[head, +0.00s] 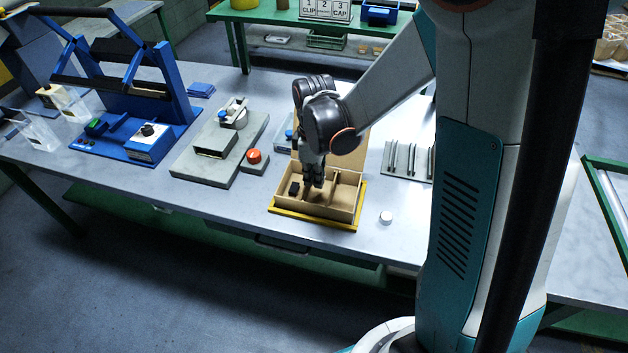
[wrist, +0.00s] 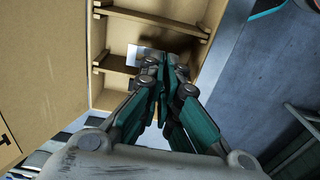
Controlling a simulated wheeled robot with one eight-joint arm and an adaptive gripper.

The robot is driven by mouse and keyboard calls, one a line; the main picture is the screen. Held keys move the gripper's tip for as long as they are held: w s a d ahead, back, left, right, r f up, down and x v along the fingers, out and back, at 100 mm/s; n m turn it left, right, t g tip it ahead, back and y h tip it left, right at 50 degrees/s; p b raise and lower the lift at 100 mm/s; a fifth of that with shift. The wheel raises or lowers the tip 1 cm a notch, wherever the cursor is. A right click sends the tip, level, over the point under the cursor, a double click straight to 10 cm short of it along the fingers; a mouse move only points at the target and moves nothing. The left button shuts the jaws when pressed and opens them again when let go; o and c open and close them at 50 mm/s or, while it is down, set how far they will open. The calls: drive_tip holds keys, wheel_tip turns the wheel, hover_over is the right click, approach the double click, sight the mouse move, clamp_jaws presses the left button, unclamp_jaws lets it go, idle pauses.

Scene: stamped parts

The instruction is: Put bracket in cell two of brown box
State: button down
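The brown box (head: 345,212) stands on the table with its lid raised at the back. Dividers split it into cells. A small dark part (head: 293,188) lies in the left cell. My gripper (head: 314,180) points down over the middle cell. In the wrist view my gripper (wrist: 166,58) has its fingertips close together between the two dividers. A thin shiny plate, which looks like the bracket (wrist: 143,56), sticks out on the left of the fingertips and appears held by them. Whether it touches the box floor cannot be told.
The box sits on a yellow-edged base (head: 290,213). A grey fixture with a red button (head: 254,156) is at its left, a slotted grey rack (head: 405,160) at its right. A small white cylinder (head: 386,217) stands front right. A blue press (head: 130,90) is further left.

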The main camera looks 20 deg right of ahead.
drive_tip(key=shift+f, duration=0.25)
drive_tip(key=shift+f+b, duration=0.5)
drive_tip(key=shift+f, duration=0.05)
drive_tip(key=shift+f, duration=0.1)
drive_tip(key=c, duration=1.8)
unclamp_jaws()
